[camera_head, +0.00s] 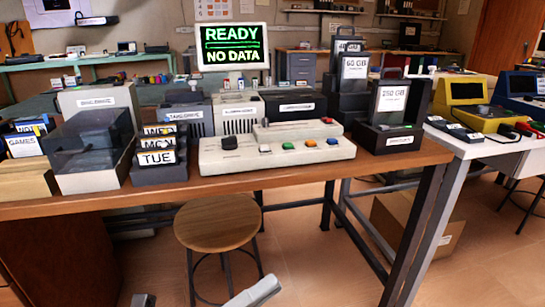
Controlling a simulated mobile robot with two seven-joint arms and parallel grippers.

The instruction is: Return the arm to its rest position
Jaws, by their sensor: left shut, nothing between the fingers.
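My left gripper (143,300) shows only as a small grey and dark tip at the bottom edge, left of the stool. It is shut and empty, low in front of the table and apart from everything on it. Most of it is cut off by the frame. A pale grey, rounded piece at the bottom centre, in front of the stool, looks like part of my own body; I cannot tell which part. My right gripper is not in view.
A wooden table (300,172) holds a beige console (275,155), drives, a clear-lidded box (88,145) and a dark stand with day-labelled disks (158,158). A round stool (218,222) stands before it. A cardboard box (415,225) sits underneath. A monitor (232,46) reads "READY NO DATA".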

